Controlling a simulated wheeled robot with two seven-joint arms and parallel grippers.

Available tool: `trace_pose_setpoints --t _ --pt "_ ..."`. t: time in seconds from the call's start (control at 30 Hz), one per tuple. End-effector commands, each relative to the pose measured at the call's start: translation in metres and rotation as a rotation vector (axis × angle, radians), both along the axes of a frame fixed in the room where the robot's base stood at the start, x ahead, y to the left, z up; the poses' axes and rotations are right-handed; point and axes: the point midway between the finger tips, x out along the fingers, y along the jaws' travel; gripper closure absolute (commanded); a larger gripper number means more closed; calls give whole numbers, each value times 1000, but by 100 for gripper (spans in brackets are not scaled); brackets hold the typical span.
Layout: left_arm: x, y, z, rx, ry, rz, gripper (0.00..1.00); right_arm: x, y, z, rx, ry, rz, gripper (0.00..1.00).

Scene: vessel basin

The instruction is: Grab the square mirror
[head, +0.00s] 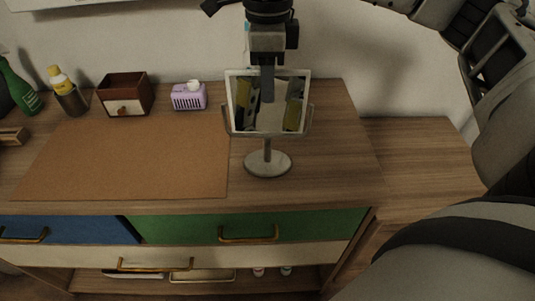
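The square mirror (243,112) has a thin light frame and stands upright on a round pale base (268,164) on the wooden dresser top. Its glass reflects dark and yellowish shapes. My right gripper (267,88) points down from above at the mirror's upper middle. A grey finger overlaps the top edge of the frame and part of the glass. The gripper shows edge-on, so its opening, any second finger and any contact with the frame cannot be made out. My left gripper is not in view.
A brown mat (125,160) lies left of the mirror. Behind it stand a purple basket (188,98), a wooden box (125,95), a cup (72,102) with a yellow bottle (60,78), and a green bottle (18,88). The dresser top right of the mirror (345,135) is clear.

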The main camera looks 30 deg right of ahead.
Motion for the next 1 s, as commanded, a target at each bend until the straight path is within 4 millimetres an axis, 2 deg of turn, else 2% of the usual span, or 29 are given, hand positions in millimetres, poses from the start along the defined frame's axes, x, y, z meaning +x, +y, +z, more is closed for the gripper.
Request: trace_pose_setpoints --t 0.47,0.5,0.6,0.63,1.0 --pt "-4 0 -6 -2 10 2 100 0 0 -3 1 -1 0 65" --pt "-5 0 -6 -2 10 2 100 0 0 -3 1 -1 0 67" --pt "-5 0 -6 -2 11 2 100 0 0 -3 0 0 0 95" --pt "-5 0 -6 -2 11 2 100 0 0 -3 0 0 0 100" --pt "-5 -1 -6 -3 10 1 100 0 0 -3 0 0 0 100"
